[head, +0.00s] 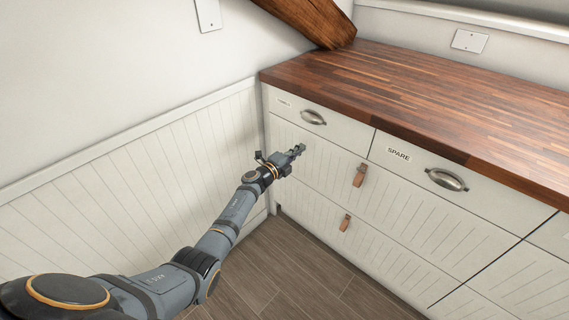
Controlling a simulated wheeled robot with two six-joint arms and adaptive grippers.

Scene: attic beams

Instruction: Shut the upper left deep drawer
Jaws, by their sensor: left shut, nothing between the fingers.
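The upper left deep drawer (420,208) has a white grooved front with a brown leather pull (360,175). It lies below two shallow drawers and above another deep drawer. Its front looks level with the fronts around it; I see no clear gap, but a small one is hard to rule out from here. My left gripper (299,150) is shut and empty, at the left part of this drawer's front, left of the leather pull. Whether its fingertips touch the front I cannot tell. My right gripper is not in view.
A lower deep drawer (310,213) with a leather pull looks shut. Above are shallow drawers with metal cup handles (313,117), one labelled SPARE (398,154). The wooden worktop (430,95) is bare. A panelled wall (130,165) stands left; the wooden floor (300,275) is clear.

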